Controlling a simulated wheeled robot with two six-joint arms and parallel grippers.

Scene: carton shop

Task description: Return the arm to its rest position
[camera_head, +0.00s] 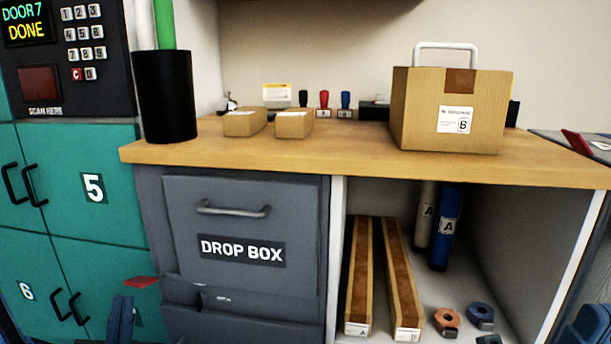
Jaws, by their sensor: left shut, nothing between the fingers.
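My left gripper (122,312) shows at the bottom left of the head view as dark blue fingers. It is shut and empty, low in front of the teal locker doors and left of the drop box (180,235). Its lower part is cut off by the picture's bottom edge. A dark blue part of my right arm shows in the bottom right corner. My right gripper is not in view.
The wooden counter (330,157) carries a large carton (420,115), two small cartons (245,122) and a black cup (165,97). The open shelf below holds long cartons (358,285), tubes (445,230) and tape rolls (447,320). A red piece (142,282) shows near my left gripper.

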